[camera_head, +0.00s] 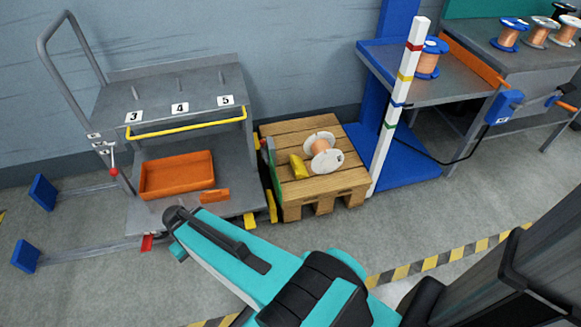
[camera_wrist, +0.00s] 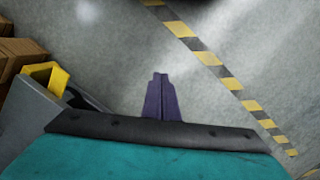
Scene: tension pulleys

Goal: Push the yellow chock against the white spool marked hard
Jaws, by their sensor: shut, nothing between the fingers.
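The white spool (camera_head: 322,153), wound with copper-coloured wire, lies on its side on the wooden pallet (camera_head: 342,187) in the head view. The yellow chock (camera_head: 299,166) sits on the pallet just left of the spool. It is close to the spool's rim; I cannot tell whether they touch. Any marking on the spool is too small to read. My gripper (camera_wrist: 162,100) shows in the wrist view, shut and empty, with bare concrete floor below it. In the head view the gripper's fingers are hidden behind my teal arm, which stands in front of the pallet.
A grey cart (camera_head: 180,110) with an orange tray (camera_head: 177,176) stands left of the pallet. A striped pole (camera_head: 400,100) and a blue stand (camera_head: 420,166) are on its right. Yellow-black floor tape (camera_head: 450,255) runs across open floor in front.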

